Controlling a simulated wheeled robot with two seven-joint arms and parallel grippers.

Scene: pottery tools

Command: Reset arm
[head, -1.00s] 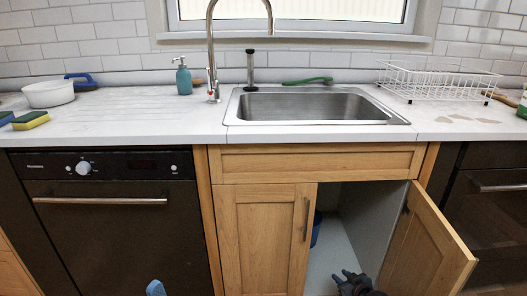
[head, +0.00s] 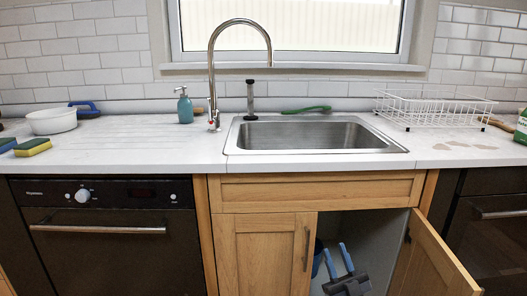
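My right gripper (head: 337,259) is low in the head view, in front of the open right side of the cabinet under the sink. Its two blue fingers point up and stand apart, with nothing visible between them. Its dark body (head: 347,285) is cut by the bottom edge of the picture. My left gripper is not in view.
The right cabinet door (head: 432,262) stands open beside my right gripper; the left door (head: 262,255) is shut. A blue thing (head: 317,257) shows partly inside. The sink (head: 315,135), soap bottle (head: 184,106), white basin (head: 53,120) and dish rack (head: 435,108) are on the counter.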

